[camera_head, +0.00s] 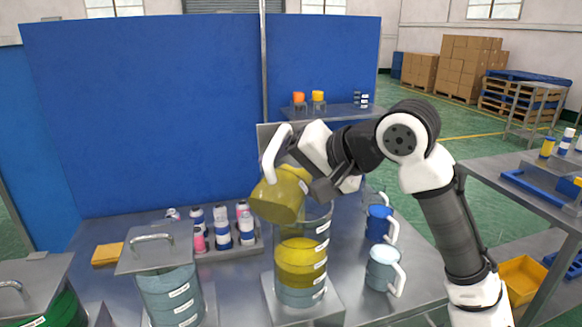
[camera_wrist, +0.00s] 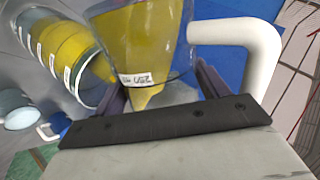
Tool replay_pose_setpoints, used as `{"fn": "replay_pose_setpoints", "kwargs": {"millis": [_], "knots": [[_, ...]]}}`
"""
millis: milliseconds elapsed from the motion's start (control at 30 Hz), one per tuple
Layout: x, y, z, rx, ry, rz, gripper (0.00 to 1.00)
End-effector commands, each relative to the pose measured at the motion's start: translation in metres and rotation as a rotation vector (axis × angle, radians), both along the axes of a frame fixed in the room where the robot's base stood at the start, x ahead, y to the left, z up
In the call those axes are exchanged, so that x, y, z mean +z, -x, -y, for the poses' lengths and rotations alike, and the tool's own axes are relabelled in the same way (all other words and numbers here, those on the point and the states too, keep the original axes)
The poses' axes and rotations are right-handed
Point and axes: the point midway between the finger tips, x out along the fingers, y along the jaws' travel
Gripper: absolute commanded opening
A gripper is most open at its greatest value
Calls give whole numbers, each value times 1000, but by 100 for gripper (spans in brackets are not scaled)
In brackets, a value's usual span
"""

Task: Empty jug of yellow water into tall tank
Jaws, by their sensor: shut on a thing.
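My gripper (camera_head: 318,184) is shut on a clear jug (camera_head: 277,197) with yellow water in it. The jug is strongly tilted, and its white handle (camera_head: 272,150) points up. It hangs over the top of the tall tank (camera_head: 322,232), a clear cylinder with several white labels. The tank holds a yellow layer (camera_head: 299,262) in its middle and looks blue-grey below. In the wrist view the jug (camera_wrist: 140,45) sits between my fingers (camera_wrist: 163,88), with the tank (camera_wrist: 60,45) to its left. The jug hides part of the tank's rim.
A blue jug (camera_head: 378,223) and a grey-blue jug (camera_head: 381,268) stand right of the tank. A lidded tank (camera_head: 168,290) and a rack of small bottles (camera_head: 222,235) stand to the left. Another lidded tank with green contents (camera_head: 62,308) is at the far left.

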Motion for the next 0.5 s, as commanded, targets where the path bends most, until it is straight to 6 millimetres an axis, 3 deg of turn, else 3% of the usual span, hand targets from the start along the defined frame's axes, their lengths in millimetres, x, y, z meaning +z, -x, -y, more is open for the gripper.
{"fn": "replay_pose_setpoints", "kwargs": {"millis": [500], "knots": [[0, -4, 1, 0, -36, -94, 31]]}}
